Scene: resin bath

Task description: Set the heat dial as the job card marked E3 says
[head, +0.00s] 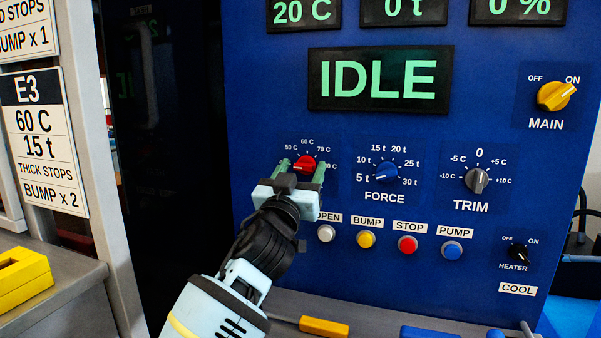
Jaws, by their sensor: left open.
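The job card E3 (46,142) on the left post reads 60 C, 15 t, thick stops, bump x 2. The red heat dial (304,163) sits on the blue panel, with 50 C, 60 C and 70 C readable around it. My left gripper (302,170) is open, with one green finger on each side of the red dial. I cannot tell whether the fingers touch it. The gripper hides the lower part of the dial and its label, and the dial's pointer is too small to read surely. My right gripper is not in view.
The blue FORCE dial (387,173) and grey TRIM dial (477,180) are to the right. A row of buttons, including yellow BUMP (366,239), lies below. The display (380,79) reads IDLE, and the upper left readout (303,12) shows 20 C. The yellow MAIN switch (555,96) points toward ON.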

